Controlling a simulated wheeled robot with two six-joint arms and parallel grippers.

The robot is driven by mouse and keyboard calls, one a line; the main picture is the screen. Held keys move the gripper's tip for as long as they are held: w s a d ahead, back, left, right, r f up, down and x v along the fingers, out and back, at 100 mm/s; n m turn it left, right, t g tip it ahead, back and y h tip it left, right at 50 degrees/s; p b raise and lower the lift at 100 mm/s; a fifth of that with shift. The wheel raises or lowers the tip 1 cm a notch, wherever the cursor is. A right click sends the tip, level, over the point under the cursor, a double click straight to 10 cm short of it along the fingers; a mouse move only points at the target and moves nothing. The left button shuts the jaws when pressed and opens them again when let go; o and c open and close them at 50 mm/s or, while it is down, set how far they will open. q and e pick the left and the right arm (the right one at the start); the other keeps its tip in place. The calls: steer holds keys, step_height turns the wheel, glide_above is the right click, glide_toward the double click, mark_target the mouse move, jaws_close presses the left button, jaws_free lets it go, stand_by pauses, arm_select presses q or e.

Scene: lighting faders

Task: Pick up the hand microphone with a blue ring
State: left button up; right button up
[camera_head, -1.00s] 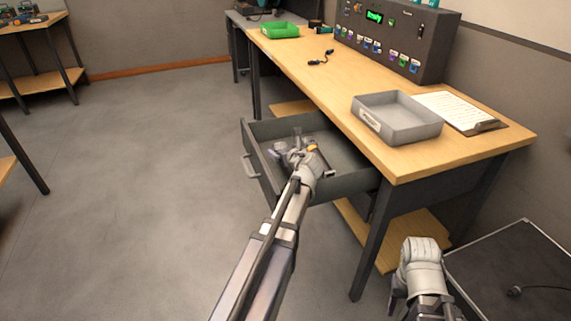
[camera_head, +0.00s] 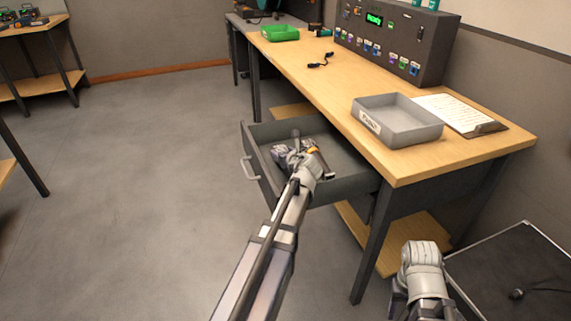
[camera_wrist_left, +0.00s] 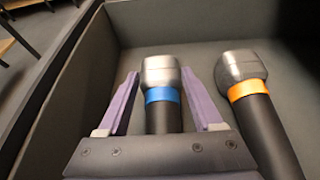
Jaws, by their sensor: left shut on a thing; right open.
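The hand microphone with a blue ring (camera_wrist_left: 162,95) lies in the open drawer (camera_head: 262,165), its silver head towards the far wall in the left wrist view. My left gripper (camera_head: 286,150) is down in the drawer, shut on this microphone, with a purple-grey finger (camera_wrist_left: 120,103) on each side of it. A second microphone with an orange ring (camera_wrist_left: 248,90) lies just to the right; part of it shows in the head view (camera_head: 314,151). My right gripper (camera_head: 397,300) is low at the bottom right, open, its fingers mostly hidden.
The drawer walls stand close around my left gripper. Above is the wooden table (camera_head: 330,85) with a grey tray (camera_head: 400,137), a clipboard (camera_head: 458,112), a green tray (camera_head: 280,34) and a fader console (camera_head: 400,38). A dark case (camera_head: 520,265) with a cable is at lower right.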

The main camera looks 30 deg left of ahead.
arm_select(q)
jaws_close()
step_height(320, 180, up, 10)
steer(key=p, duration=1)
